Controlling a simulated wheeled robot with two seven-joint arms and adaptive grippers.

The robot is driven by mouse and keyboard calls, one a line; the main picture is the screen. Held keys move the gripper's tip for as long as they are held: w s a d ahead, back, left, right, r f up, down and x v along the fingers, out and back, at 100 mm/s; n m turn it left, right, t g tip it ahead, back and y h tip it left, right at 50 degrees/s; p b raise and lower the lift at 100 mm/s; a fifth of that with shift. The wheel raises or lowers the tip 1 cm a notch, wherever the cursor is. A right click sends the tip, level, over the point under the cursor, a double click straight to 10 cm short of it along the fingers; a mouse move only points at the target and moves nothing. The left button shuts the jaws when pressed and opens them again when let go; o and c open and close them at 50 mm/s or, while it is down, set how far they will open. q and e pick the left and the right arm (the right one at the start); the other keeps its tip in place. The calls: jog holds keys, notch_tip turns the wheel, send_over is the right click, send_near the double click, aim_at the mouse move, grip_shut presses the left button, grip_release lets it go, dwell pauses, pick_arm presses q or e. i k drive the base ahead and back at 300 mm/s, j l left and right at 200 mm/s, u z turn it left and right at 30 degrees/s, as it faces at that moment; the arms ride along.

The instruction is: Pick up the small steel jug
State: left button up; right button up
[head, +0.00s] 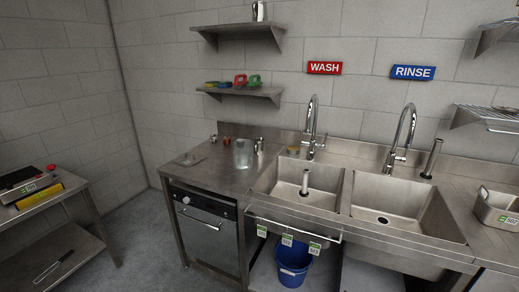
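A small shiny steel vessel (259,11) stands upright on the upper wall shelf, near its right part; it looks like a small jug, but its handle or spout is too small to make out. A larger silvery cylindrical container (243,154) stands upright on the steel counter left of the sinks. A slim steel item (260,145) stands just right of it. I cannot tell for sure which of these is the small steel jug. Neither of my grippers is in view.
The lower wall shelf (238,93) holds coloured items. The steel counter (215,178) sits over an under-counter machine (207,230); a double sink with tall taps is to its right. A blue bucket (293,264) stands below. A side table (75,190) is left; floor between is clear.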

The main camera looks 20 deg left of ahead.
aim_at(260, 148)
jog(key=j+z, duration=0.1)
jog(key=j, duration=0.55)
jog(key=j+z, duration=0.1)
jog(key=j, duration=0.5)
jog(key=k+j+z, duration=0.1)
jog(key=j, duration=0.55)
jog(key=k+j+z, duration=0.1)
jog(key=j, duration=0.5)
jog(key=k+j, duration=0.1)
jog(key=j, duration=0.5)
jog(key=k+j+z, duration=0.15)
jog(key=j, duration=0.5)
jog(key=k+j+z, duration=0.1)
jog(key=j, duration=0.5)
jog(key=k+j+z, duration=0.1)
jog(key=j, duration=0.5)
